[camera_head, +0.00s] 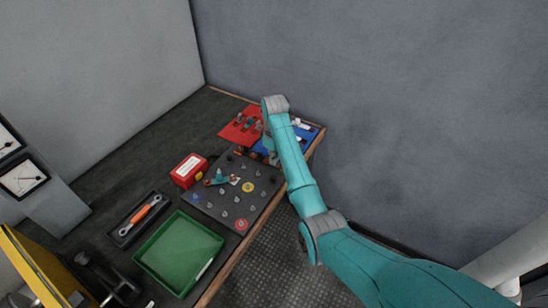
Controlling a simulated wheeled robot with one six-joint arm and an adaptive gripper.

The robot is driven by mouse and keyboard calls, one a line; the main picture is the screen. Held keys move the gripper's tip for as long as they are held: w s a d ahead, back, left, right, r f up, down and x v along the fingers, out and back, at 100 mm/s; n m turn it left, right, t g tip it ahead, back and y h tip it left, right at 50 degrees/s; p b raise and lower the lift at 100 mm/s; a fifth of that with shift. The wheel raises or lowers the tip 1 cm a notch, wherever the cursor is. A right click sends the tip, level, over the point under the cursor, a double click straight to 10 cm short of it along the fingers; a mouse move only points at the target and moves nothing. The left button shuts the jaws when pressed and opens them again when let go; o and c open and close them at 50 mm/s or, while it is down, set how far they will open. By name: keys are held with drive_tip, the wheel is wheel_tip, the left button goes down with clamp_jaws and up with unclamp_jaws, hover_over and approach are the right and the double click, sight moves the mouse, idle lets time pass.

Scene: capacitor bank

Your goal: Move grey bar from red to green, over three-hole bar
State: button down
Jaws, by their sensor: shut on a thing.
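The red mat (228,133) lies at the far end of the bench, with several small teal and grey parts on it that are too small to tell apart. I cannot pick out the grey bar or the three-hole bar with certainty. The green tray (172,245) lies at the near end; its floor is mostly bare, with a thin pale strip (205,269) at its right edge. My arm reaches over the far end beside the red mat. My gripper is hidden behind my own forearm, so what it holds does not show.
A dark board (215,212) with several posts and a teal-handled part lies mid-bench. A red box (188,170) and an orange-handled wrench (146,210) in a dark tray stand left. Walls close the back and right.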

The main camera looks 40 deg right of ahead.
drive_tip(key=shift+f, duration=0.25)
drive_tip(key=c, duration=1.2)
unclamp_jaws()
drive_tip(key=shift+o, duration=0.2)
